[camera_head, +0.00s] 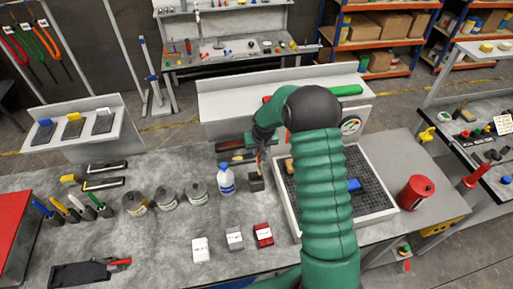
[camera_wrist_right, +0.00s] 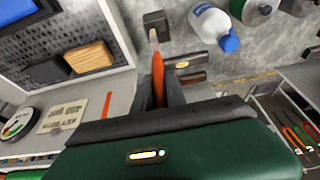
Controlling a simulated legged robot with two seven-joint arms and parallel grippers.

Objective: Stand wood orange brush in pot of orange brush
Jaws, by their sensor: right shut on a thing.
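My right gripper (camera_head: 261,147) is shut on an orange brush (camera_wrist_right: 158,78), held between the dark fingers (camera_wrist_right: 159,98) in the right wrist view. The brush's pale end points at a small dark block-like pot (camera_wrist_right: 155,19), which stands on the bench (camera_head: 256,183) just below the gripper. I cannot tell whether the brush end is inside that pot or just above it. My left gripper is out of view.
A white-and-blue bottle (camera_head: 226,181) stands close left of the dark pot. Round cans (camera_head: 166,197) stand further left. A white-rimmed tray with a dark grid (camera_head: 376,198) lies to the right. Small boxes (camera_head: 234,239) sit in front. A red can (camera_head: 415,193) is far right.

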